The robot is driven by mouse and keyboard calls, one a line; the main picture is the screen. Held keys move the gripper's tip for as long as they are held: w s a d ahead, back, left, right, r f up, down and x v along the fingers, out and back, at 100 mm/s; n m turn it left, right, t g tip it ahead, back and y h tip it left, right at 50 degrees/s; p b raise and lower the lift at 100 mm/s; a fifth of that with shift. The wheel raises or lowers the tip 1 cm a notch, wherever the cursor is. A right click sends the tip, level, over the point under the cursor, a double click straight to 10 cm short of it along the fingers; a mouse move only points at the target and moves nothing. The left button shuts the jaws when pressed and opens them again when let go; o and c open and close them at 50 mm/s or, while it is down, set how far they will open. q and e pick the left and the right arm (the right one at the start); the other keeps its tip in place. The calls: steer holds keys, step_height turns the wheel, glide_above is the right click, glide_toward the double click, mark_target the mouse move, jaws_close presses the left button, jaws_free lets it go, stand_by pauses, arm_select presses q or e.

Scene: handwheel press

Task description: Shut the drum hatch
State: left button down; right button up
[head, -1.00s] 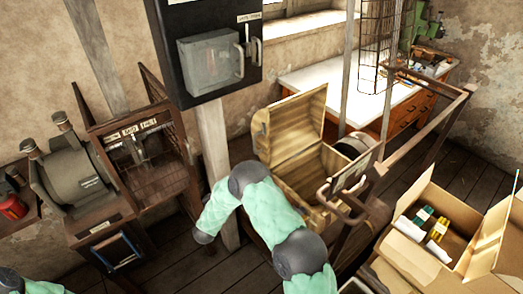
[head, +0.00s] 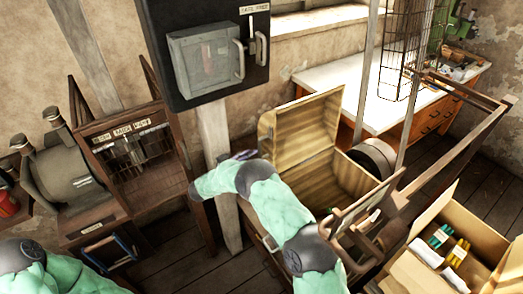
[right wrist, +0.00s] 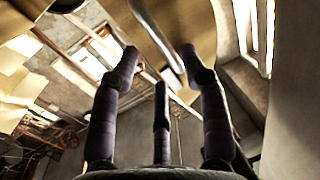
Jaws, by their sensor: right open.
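A grey rounded drum (head: 62,172) stands at the far left in the head view, with two upright posts at its side. I cannot tell for sure where its hatch is or how far open it is. My right gripper (head: 240,156) is mostly hidden behind my right wrist, near the post below the black panel and well to the right of the drum. In the right wrist view my right gripper (right wrist: 160,65) has its dark fingers spread, with nothing between them. My left arm shows at the bottom left; its gripper is out of view.
A wooden chest (head: 300,130) with its lid up stands right of my right gripper. A black panel (head: 203,50) with a grey switch box hangs above. A cage-fronted cabinet (head: 140,165) stands beside the drum. An open cardboard box (head: 480,230) sits at the lower right.

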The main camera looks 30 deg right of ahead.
mark_target(260, 150)
steer(key=shift+b+x, duration=0.45)
steer(key=shift+x, duration=2.55)
jaws_close()
